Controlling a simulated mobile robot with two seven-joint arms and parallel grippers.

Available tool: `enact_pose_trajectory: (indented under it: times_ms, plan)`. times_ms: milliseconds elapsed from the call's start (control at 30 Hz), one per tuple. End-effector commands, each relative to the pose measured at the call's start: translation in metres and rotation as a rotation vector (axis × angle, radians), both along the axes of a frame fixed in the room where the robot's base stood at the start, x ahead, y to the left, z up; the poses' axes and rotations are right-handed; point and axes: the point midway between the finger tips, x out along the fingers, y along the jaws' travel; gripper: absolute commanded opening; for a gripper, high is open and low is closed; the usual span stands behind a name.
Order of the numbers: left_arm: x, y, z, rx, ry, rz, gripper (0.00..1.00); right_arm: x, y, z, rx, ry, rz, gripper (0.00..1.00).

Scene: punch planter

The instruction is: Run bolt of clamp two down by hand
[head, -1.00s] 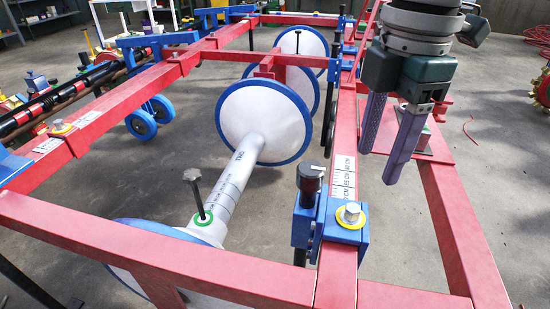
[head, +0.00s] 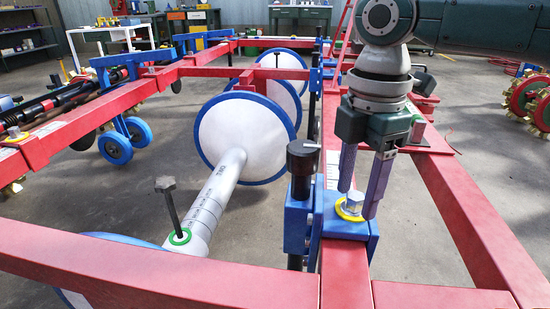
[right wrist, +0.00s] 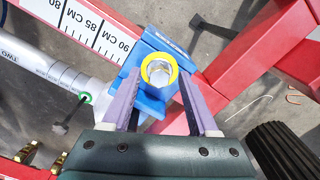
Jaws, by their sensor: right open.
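A silver hex bolt (head: 354,200) with a yellow ring (head: 343,212) under it stands on a blue clamp (head: 331,222) on the red beam at the near right. The bolt head also shows in the right wrist view (right wrist: 158,72), ringed in yellow on the blue clamp (right wrist: 149,102). My right gripper (head: 359,200) is open just above the clamp, its purple fingers pointing down beside the bolt. In the right wrist view its fingers (right wrist: 159,82) straddle the lower part of the bolt; contact cannot be told. My left gripper is not in view.
A black-capped post (head: 302,170) stands close left of the clamp. Red frame beams (head: 480,230) surround the area. A centimetre scale (right wrist: 95,30) runs along the beam.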

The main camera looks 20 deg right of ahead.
Motion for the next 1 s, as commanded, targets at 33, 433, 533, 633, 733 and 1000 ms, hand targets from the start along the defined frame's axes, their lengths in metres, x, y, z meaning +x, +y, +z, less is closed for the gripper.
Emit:
enact_pose_trajectory:
  times_ms: [33, 433, 533, 633, 733, 1000]
  plan:
    - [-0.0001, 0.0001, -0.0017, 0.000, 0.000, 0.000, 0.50, 0.0000, 0.0001, -0.0027, 0.000, 0.000, 0.000, 0.60]
    - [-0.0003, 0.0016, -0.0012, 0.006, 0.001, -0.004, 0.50, 0.0001, 0.0001, -0.0024, 0.000, 0.000, 0.000, 0.43]
    - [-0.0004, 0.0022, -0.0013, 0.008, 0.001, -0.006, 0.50, 0.0001, 0.0001, -0.0023, 0.000, 0.000, 0.000, 0.32]
    - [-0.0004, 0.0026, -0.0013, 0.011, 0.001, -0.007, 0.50, 0.0001, 0.0000, -0.0023, 0.000, 0.000, 0.000, 0.21]
    - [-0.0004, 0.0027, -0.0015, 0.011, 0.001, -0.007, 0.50, 0.0000, 0.0000, -0.0022, 0.000, 0.000, 0.000, 0.09]
    - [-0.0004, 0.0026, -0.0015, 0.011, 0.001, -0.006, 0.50, 0.0000, 0.0000, -0.0021, 0.000, 0.000, 0.000, 0.00]
